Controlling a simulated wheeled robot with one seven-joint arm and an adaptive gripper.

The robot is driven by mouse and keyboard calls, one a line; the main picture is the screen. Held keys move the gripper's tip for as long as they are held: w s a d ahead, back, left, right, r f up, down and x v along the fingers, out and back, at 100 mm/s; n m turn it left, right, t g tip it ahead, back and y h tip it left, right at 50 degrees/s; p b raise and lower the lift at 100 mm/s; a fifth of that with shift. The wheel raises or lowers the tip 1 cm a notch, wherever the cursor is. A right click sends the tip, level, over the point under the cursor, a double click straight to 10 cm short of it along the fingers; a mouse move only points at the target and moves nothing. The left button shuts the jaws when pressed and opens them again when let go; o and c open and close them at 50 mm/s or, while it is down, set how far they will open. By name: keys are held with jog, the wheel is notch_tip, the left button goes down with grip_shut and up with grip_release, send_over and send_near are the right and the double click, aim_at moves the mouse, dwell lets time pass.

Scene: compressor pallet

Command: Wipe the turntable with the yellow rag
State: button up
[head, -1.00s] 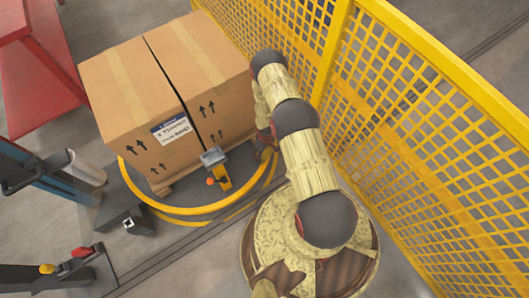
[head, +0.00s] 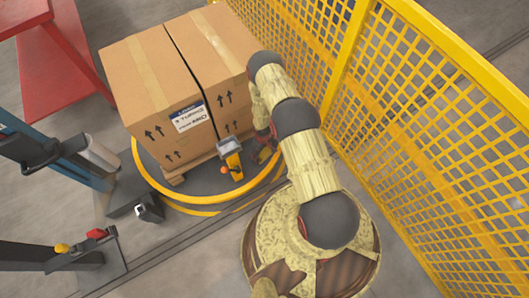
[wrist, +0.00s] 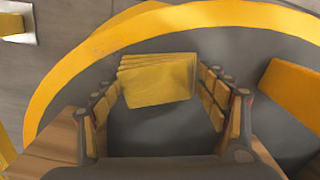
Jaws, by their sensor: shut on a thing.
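The turntable (head: 205,184) is a dark grey disc with a yellow rim, under the boxes in the head view. Its grey surface and yellow rim (wrist: 100,47) fill much of the wrist view.
Two large cardboard boxes (head: 178,80) stand on a wooden pallet (head: 176,178) on the turntable. A yellow mesh fence (head: 420,120) closes off the right. A red table (head: 65,70) is at upper left.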

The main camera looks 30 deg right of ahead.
jog(key=shift+s+a, duration=0.1)
jog(key=shift+a, duration=0.7)
notch_tip(320, 180, up, 8)
jog(key=p, duration=0.4)
jog(key=shift+r+p, duration=0.15)
jog(key=shift+p, duration=0.2)
jog(key=shift+r, duration=0.15)
